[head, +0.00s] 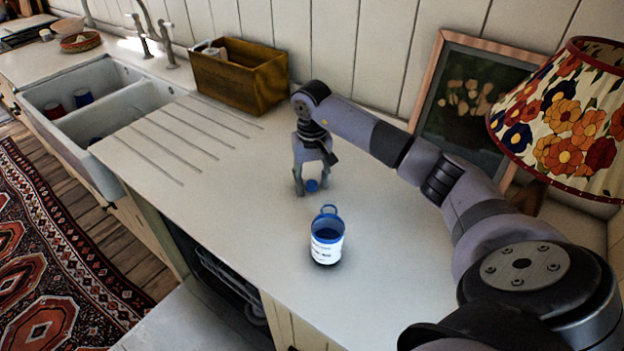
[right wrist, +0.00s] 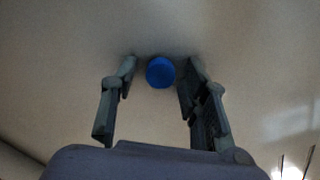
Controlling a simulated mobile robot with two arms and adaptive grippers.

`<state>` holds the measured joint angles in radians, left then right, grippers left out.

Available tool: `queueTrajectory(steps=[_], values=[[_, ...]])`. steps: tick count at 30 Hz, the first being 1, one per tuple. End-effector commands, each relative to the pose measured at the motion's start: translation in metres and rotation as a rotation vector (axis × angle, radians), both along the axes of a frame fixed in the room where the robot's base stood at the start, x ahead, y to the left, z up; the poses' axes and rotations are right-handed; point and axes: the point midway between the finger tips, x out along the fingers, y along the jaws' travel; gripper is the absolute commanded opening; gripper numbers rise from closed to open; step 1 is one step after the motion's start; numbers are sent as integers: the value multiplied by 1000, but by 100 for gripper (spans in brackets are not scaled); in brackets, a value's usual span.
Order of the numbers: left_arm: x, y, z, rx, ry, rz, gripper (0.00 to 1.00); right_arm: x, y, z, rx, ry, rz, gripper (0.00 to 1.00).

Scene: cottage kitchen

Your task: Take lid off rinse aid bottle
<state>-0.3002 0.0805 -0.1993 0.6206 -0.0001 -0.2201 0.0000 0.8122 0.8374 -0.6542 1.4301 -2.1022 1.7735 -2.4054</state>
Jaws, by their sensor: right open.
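The rinse aid bottle (head: 327,240) is blue with a white label and a loop handle. It stands upright on the counter, and its top looks open. A small round blue lid (head: 312,186) lies on the counter behind the bottle, apart from it. My right gripper (head: 312,190) points down over the lid, its fingers spread on either side. In the right wrist view the lid (right wrist: 160,72) sits between the tips of the open right gripper (right wrist: 160,75), with a gap on at least the left side. My left gripper is not in view.
A wooden box (head: 240,78) stands at the back against the wall, beside the drainer grooves. A double sink (head: 95,110) is at the left. A framed picture (head: 470,100) and a floral lamp (head: 565,120) stand at the right. The counter around the bottle is clear.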

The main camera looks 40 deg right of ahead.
Motion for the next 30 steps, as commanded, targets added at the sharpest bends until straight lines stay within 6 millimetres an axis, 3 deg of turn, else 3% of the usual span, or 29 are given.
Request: queueTrajectory(steps=[11, 24, 30], values=[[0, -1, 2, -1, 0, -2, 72, 1, 0, 7, 0, -2, 0, 42], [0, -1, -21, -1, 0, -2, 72, 1, 0, 95, 0, -4, 0, 42], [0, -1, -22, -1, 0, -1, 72, 1, 1, 119, 0, -1, 0, 42]])
